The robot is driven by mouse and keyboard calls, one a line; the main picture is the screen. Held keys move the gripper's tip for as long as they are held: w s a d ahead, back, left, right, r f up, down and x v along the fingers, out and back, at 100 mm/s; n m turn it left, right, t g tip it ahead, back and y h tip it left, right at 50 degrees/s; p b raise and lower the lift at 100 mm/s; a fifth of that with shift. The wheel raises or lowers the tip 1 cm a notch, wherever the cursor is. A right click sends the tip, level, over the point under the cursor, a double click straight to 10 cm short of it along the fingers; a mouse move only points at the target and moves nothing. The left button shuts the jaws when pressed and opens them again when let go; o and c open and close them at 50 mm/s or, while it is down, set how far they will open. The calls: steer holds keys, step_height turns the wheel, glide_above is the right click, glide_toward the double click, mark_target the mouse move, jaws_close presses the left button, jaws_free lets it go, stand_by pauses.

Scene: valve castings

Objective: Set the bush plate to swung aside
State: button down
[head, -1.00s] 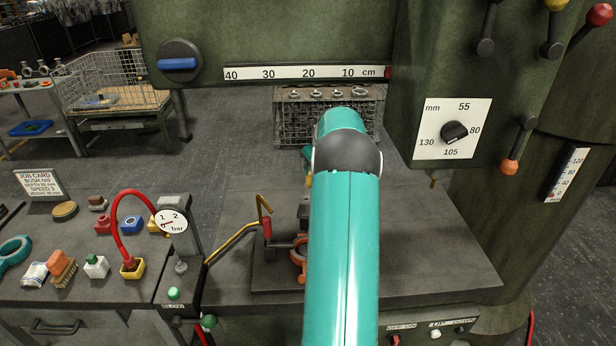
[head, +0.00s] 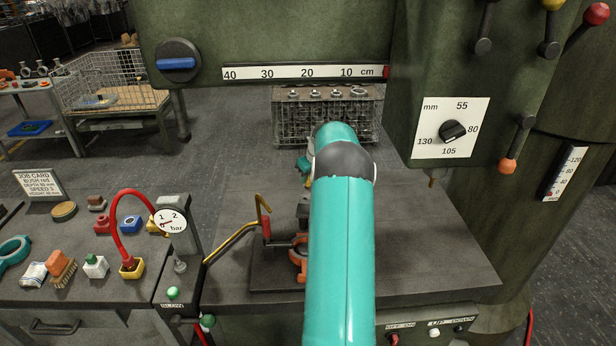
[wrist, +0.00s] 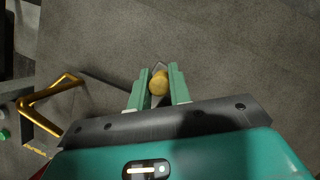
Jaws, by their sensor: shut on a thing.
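In the wrist view, my gripper (wrist: 159,69) has its two green fingers closed on a round brass-coloured knob (wrist: 158,86). A small grey piece shows just beyond the knob. An orange casting (head: 299,257) stands on the dark fixture base (head: 273,277), partly behind my arm. A dark block (head: 303,209) shows behind the casting. I cannot tell the bush plate's outline or angle, nor whether the knob belongs to it.
A bent yellow pipe (head: 232,242) rises left of the fixture; it also shows in the wrist view (wrist: 50,92). A gauge post (head: 182,235) with a red hose (head: 119,218) stands left. The machine head (head: 270,35) overhangs the table. The table's right side (head: 430,255) is clear.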

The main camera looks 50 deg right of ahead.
steer(key=shift+w+a+n, duration=0.3)
steer(key=shift+w+n, duration=0.1)
steer(key=shift+w, duration=0.05)
steer(key=shift+w+a+y, duration=0.3)
steer(key=shift+w+a, duration=0.15)
steer(key=shift+w, duration=0.15)
steer(key=c, duration=1.3)
jaws_free()
steer(key=shift+a, duration=0.1)
steer(key=shift+r, duration=0.15)
steer(key=v, duration=1.1)
steer(key=shift+s+r, duration=0.25)
steer(key=shift+r, duration=0.1)
